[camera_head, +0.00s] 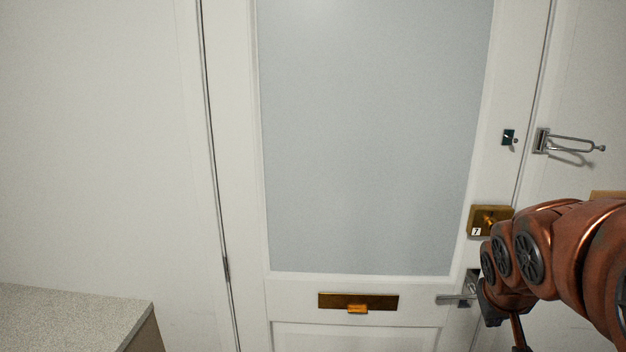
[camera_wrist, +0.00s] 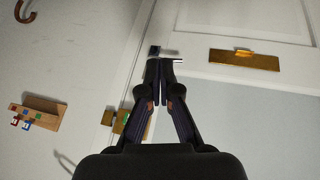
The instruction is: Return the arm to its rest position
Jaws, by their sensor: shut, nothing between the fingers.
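My copper-coloured arm (camera_head: 575,245) reaches in from the right edge in the head view, bent in front of the door's right side. My gripper (camera_wrist: 159,62) shows in the wrist view with its dark fingers together and nothing between them. In the head view the gripper is mostly hidden behind the arm, low by the door handle. The silver lever handle (camera_head: 457,299) is partly covered by my arm there. In the wrist view the handle (camera_wrist: 172,60) appears just beyond the fingertips; I cannot tell whether they touch.
The white door (camera_head: 235,180) with a frosted pane looks shut. A speckled counter (camera_head: 75,318) stands lower left. A wooden key rack (camera_wrist: 40,108) hangs on the wall.

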